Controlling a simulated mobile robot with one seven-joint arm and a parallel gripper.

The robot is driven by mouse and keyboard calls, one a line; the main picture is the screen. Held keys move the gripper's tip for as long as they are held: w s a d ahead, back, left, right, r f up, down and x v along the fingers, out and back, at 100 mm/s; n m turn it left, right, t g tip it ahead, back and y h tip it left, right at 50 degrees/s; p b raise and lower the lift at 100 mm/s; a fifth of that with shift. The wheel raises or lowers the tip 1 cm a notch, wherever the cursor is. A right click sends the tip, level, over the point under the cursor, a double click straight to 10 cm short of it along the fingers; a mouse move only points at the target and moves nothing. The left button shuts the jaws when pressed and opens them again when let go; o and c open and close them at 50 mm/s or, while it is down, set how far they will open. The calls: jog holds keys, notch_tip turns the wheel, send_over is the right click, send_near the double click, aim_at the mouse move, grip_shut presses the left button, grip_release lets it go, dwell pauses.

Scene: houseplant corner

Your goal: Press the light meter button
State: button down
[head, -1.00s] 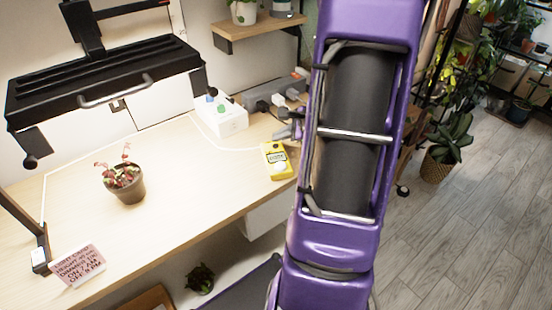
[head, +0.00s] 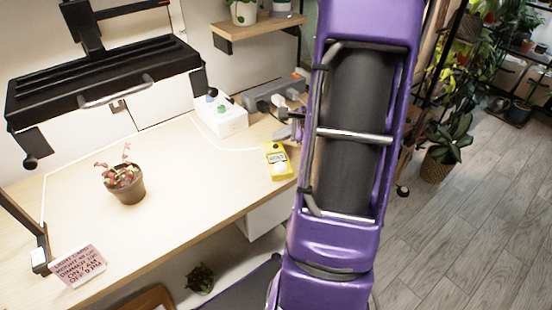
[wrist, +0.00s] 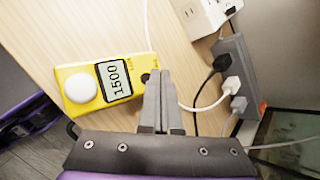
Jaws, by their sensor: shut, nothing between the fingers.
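The light meter (head: 277,161) is a yellow box lying on the wooden table near its right front edge. In the wrist view the light meter (wrist: 84,82) shows a white dome and a display reading 1500. A small dark button (wrist: 145,78) sits at its right end, partly hidden by my fingers. My gripper (wrist: 157,76) is shut and empty, its tips beside the button in the picture. I cannot tell whether they touch it. In the head view my gripper (head: 291,131) is small and mostly hidden behind my purple arm.
A grey power strip (wrist: 238,75) with plugs and cables (wrist: 205,107) lies close to the right of my gripper. A white box with knobs (head: 222,118) stands behind the meter. A potted plant (head: 128,190), a pink card (head: 77,266) and a black lamp (head: 105,78) are left.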

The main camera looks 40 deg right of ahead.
aim_at(280, 148)
jog(key=shift+f, duration=0.1)
dwell(0.4)
jog(key=shift+f, duration=0.3)
jog(key=shift+f, duration=0.25)
dwell(0.4)
jog(key=shift+r, duration=0.7)
notch_tip(280, 148, up, 6)
jog(key=p, duration=0.4)
jog(key=shift+p, duration=0.4)
